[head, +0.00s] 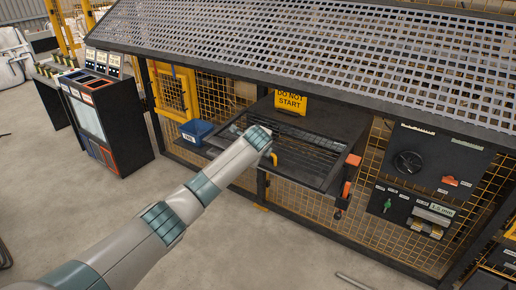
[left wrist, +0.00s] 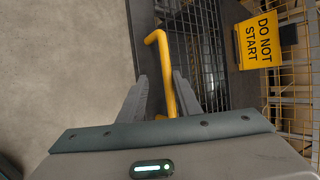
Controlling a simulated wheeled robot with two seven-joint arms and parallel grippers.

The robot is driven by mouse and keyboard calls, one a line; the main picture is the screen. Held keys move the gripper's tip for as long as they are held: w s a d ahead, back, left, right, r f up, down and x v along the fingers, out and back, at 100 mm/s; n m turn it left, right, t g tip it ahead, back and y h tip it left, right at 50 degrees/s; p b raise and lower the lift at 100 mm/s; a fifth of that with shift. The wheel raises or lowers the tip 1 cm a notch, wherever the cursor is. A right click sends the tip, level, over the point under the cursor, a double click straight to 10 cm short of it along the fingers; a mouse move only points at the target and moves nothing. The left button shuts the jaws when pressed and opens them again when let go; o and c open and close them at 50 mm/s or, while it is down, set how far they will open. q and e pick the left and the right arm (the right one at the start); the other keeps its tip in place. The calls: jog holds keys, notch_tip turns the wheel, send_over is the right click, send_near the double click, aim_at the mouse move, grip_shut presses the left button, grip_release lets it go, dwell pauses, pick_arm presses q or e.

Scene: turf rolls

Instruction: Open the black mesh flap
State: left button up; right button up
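The black mesh flap (head: 318,152) lies across the front of the dark bay in the fenced machine. Its dark bars also show in the left wrist view (left wrist: 206,45). A bent yellow handle (left wrist: 164,62) stands out at the flap; it shows small in the head view (head: 275,158). My left gripper (left wrist: 160,78) is open, with its two fingers on either side of the handle. The handle lies nearer the right finger; whether they touch I cannot tell. In the head view my left gripper (head: 271,154) is partly hidden by its own wrist. My right gripper is not in view.
A yellow DO NOT START sign (head: 290,102) hangs above the bay. A blue bin (head: 197,132) is left of it. An orange-red part (head: 353,160) sits at the bay's right corner. A black control panel (head: 425,165) is further right. The floor in front is mostly clear.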

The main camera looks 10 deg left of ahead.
pick_arm(q)
jog(key=b+v, duration=0.4)
jog(key=v, duration=1)
jog(key=shift+s+r, duration=0.2)
jog(key=shift+s, duration=0.1)
